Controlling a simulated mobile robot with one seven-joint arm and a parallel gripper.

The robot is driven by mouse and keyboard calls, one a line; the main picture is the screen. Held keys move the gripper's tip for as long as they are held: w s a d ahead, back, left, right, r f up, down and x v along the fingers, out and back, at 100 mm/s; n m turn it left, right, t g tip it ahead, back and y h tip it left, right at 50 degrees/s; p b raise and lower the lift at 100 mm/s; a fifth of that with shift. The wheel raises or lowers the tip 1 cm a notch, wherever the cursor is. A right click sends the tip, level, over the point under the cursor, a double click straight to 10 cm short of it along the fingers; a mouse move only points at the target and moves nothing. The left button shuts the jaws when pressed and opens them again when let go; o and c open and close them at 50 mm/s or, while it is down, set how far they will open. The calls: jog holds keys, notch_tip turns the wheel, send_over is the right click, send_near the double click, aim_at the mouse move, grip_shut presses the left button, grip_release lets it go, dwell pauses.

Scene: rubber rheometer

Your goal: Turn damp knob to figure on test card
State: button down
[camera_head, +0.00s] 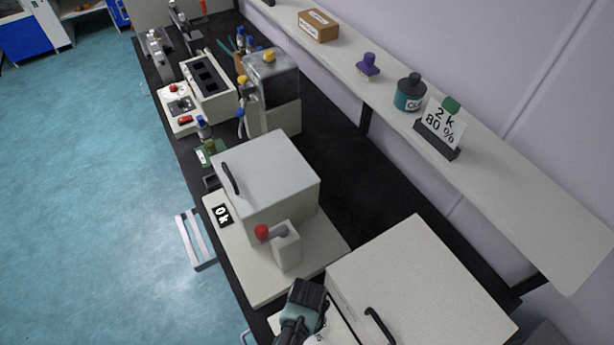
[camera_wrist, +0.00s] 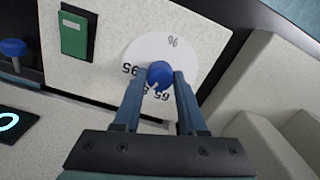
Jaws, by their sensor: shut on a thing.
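The damp knob, a round blue knob (camera_wrist: 159,73), sits on a white dial disc (camera_wrist: 190,45) in the wrist view. The disc shows a % sign, 95 and 65; other figures near the fingers are partly hidden. A pale mark on the knob points down and slightly left, between 95 and 65. My gripper (camera_wrist: 157,82) is shut on the knob, one finger on each side. In the head view my gripper (camera_head: 306,298) is at the bottom, and the knob is hidden. The test card (camera_head: 442,124) stands on the wall shelf and reads 2 k, 80 %.
A green switch (camera_wrist: 74,34) and a second blue knob (camera_wrist: 13,48) are left of the dial. A dark display (camera_wrist: 12,124) shows a lit ring. In the head view, a grey box with a handle (camera_head: 265,170) and a white cabinet (camera_head: 420,270) stand near my gripper.

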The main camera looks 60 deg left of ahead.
jog(key=shift+m, duration=0.3)
jog(key=shift+c, duration=2.3)
grip_release()
jog(key=shift+r, duration=0.1)
notch_tip(320, 180, up, 13)
